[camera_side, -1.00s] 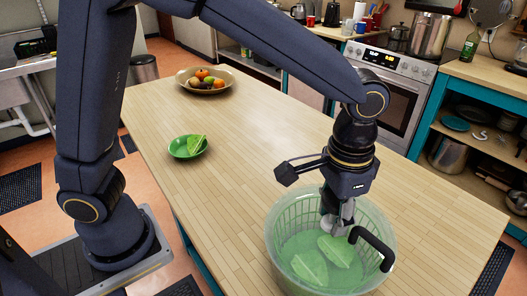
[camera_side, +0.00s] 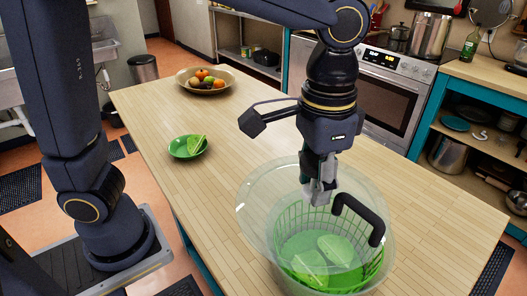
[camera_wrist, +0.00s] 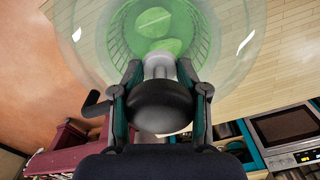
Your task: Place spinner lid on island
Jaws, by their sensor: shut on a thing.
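The bowl (camera_side: 388,262) is clear with a green basket (camera_side: 290,228) and lettuce pieces (camera_side: 338,250) inside. It stands on the wooden island (camera_side: 240,125).
A small green bowl (camera_side: 178,152) with a lettuce leaf sits left of the spinner on the island. A fruit bowl (camera_side: 190,87) stands at the far end. The island top between them and along the right is clear. A stove (camera_side: 385,100) stands behind.

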